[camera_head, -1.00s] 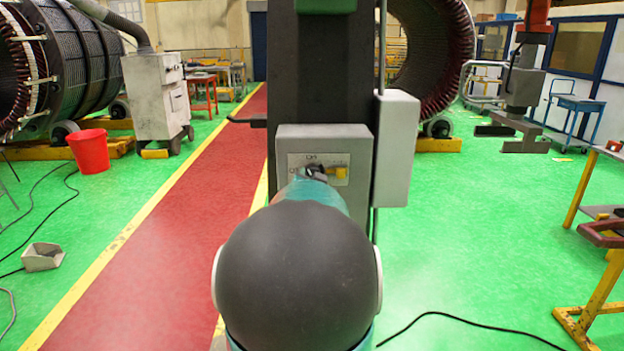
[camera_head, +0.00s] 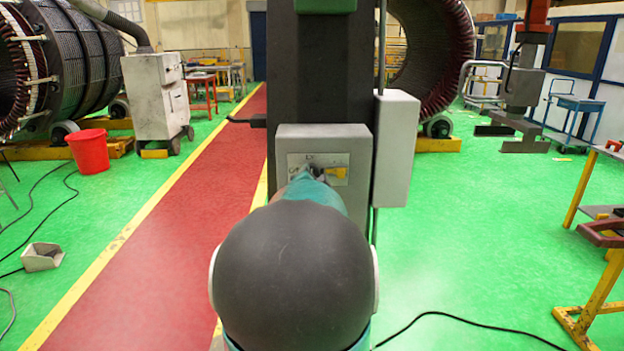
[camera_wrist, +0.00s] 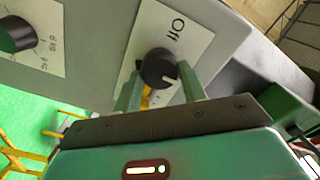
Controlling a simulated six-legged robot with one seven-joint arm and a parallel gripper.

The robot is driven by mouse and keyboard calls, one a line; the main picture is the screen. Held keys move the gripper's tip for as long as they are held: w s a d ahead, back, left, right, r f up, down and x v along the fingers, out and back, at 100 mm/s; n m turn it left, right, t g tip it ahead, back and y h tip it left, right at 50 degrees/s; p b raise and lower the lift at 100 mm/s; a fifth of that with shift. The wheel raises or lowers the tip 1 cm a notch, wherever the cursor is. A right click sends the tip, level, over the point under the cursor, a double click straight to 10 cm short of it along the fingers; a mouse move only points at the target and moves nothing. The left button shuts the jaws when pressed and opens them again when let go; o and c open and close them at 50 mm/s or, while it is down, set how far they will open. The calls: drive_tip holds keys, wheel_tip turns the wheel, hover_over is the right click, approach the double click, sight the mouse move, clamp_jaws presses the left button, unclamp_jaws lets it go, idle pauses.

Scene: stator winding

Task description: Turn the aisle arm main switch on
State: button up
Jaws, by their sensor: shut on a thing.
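A grey switch box (camera_head: 345,205) is fixed to a dark column straight ahead. Its white plate (camera_head: 297,161) carries a dark switch knob, mostly hidden by my arm in the head view. In the wrist view the black round knob (camera_wrist: 157,66) with a white pointer mark sits on a white plate that reads "Off". The pointer mark faces the lower right of that picture. My gripper (camera_wrist: 160,86) has one finger on each side of the knob and is shut on it. A yellow part shows behind the knob, partly hidden.
Another black knob (camera_wrist: 15,35) with its own marked plate is at the left in the wrist view. A grey box (camera_head: 397,150) stands out on the column's right side. The red aisle (camera_head: 175,240) to the left is clear. A cable lies on the green floor at right.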

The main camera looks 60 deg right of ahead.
drive_tip(key=o, duration=1)
drive_tip(key=shift+c, duration=0.2)
drive_tip(key=shift+a, duration=0.1)
drive_tip(key=v, duration=1.3)
drive_tip(key=shift+s+a, duration=0.2)
drive_tip(key=shift+a, duration=0.1)
